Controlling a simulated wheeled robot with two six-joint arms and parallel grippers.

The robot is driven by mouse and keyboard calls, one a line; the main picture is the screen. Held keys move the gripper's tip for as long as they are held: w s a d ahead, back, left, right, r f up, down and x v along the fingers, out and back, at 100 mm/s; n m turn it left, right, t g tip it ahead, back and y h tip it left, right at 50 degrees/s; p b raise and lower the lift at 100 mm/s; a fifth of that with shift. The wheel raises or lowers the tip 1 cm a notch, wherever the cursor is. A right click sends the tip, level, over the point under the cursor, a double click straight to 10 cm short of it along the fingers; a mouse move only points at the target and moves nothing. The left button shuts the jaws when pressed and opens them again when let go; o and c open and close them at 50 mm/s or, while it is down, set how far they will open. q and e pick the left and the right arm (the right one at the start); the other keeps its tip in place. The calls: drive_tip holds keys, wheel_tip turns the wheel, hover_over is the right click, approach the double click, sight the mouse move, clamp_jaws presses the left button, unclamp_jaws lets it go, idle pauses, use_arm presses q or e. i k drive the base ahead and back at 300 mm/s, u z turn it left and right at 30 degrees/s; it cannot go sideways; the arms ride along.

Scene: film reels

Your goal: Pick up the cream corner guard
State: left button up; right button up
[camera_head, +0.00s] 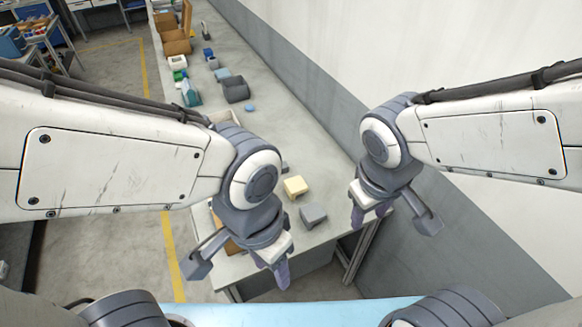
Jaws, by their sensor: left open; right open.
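The cream corner guard (296,187) appears to be the small pale-yellow block on the light bench, between my two grippers and near the bench's near end. My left gripper (281,272) hangs in front and to the left of it, apart from it, open and empty. My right gripper (368,214) hangs to the right of it, also apart, open and empty. Nothing covers the cream piece.
A grey block (313,215) sits just in front of the cream piece. A brown item (232,246) is partly hidden behind my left gripper. The bench (280,135) runs back along the wall (320,100), with grey boxes (235,90) and several cartons farther off.

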sight(295, 187)
drive_tip(key=k, duration=0.3)
drive_tip(key=z, duration=0.8)
drive_tip(key=i, duration=0.95)
drive_tip(key=u, duration=2.05)
